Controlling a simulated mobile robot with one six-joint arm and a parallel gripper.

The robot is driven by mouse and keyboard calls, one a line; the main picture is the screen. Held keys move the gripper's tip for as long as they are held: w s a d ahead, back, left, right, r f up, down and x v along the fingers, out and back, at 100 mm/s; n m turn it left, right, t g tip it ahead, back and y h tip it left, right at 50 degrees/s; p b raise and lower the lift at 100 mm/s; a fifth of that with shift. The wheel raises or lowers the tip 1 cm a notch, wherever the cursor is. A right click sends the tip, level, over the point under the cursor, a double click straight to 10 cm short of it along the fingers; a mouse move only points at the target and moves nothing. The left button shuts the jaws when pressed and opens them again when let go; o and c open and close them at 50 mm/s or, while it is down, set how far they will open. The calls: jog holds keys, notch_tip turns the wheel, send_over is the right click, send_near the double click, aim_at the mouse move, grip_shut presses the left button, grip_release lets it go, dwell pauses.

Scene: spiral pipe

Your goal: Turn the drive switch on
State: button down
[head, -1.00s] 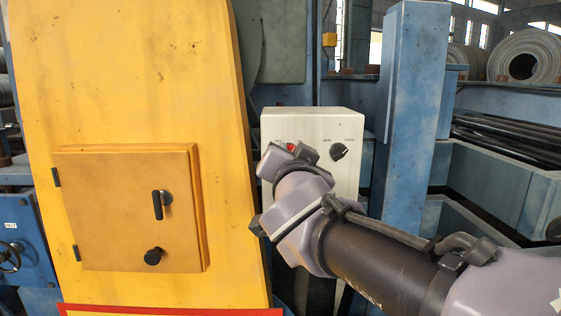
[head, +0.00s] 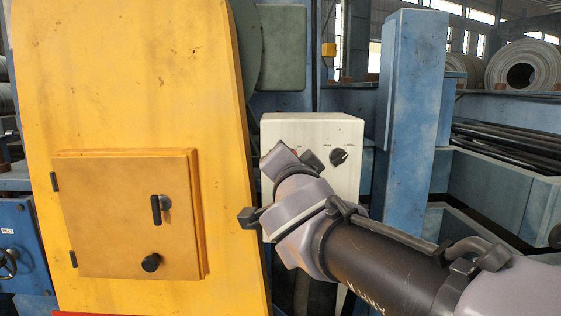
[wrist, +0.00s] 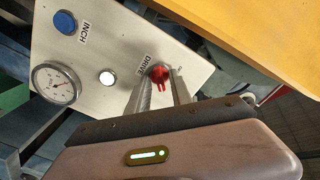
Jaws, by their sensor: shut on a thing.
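The white control box (head: 318,124) stands behind my arm in the head view, and its face (wrist: 117,52) fills the upper middle of the wrist view. The red drive switch (wrist: 159,73) is a round knob beside the label "DRIVE". My gripper (wrist: 162,82) has its two fingers on either side of this red knob and is shut on it. A small red handle part points down between the fingers. In the head view my wrist covers most of the knob and the fingers.
The box also carries a blue "INCH" button (wrist: 65,22), a white button (wrist: 107,77), a round gauge (wrist: 55,84) and a black selector knob (head: 338,157). A yellow housing (head: 120,90) stands close on the left. A blue post (head: 412,110) stands right of the box.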

jog(key=c, duration=1.5)
grip_release()
jog(key=s+p, duration=0.1)
jog(key=s, duration=1.6)
jog(key=shift+s+d, duration=0.15)
jog(key=shift+s, duration=0.1)
